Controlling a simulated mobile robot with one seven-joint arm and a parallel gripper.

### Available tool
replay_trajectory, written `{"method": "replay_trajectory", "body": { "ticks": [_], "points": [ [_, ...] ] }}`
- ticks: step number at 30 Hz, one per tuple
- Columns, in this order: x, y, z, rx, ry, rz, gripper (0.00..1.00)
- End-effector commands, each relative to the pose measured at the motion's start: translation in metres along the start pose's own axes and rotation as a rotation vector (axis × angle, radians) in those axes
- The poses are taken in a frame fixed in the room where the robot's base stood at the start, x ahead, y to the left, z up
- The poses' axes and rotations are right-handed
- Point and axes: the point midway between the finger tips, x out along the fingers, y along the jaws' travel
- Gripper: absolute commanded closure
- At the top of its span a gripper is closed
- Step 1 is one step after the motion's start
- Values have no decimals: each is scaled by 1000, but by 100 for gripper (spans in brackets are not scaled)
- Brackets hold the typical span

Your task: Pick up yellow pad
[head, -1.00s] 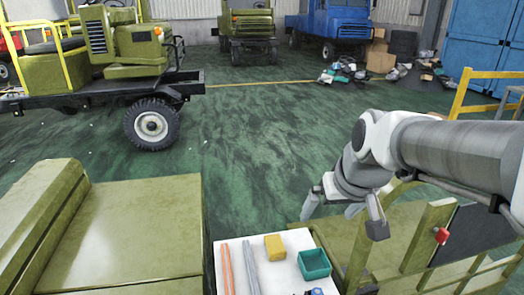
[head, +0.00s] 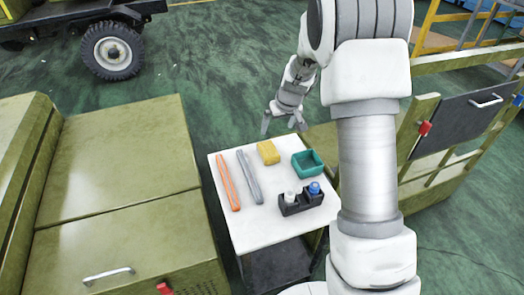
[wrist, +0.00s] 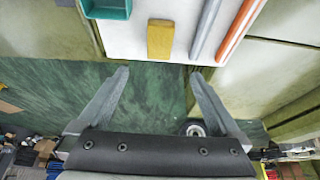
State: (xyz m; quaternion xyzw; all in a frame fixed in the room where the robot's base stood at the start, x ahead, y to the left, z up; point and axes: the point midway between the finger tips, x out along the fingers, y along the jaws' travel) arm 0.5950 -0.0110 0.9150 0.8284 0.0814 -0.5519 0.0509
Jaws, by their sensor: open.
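The yellow pad (head: 268,152) lies on the white top of a small table (head: 256,228), close to its far edge. It also shows in the wrist view (wrist: 160,39), beyond and between my fingertips. My gripper (head: 284,128) is open and empty, just past the far edge of the table and apart from the pad. In the wrist view its two fingers (wrist: 156,75) are spread wide with the green floor between them.
On the table, an orange bar (head: 228,182) and a grey bar (head: 249,177) lie left of the pad. A teal bin (head: 307,163) is to its right, with a black holder (head: 300,200) nearer me. Olive cabinets (head: 120,190) stand at the left.

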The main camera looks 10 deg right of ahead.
Motion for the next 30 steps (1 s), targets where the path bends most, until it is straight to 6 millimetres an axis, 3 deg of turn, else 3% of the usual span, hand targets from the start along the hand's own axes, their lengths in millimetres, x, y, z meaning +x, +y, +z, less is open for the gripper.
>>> {"method": "replay_trajectory", "body": {
  "ticks": [8,21,30],
  "points": [
    [32,4,1,-5,-6,4,0],
    [116,4,2,-5,-6,4,0],
    [142,4,0,-6,-3,5,0]
  ]
}}
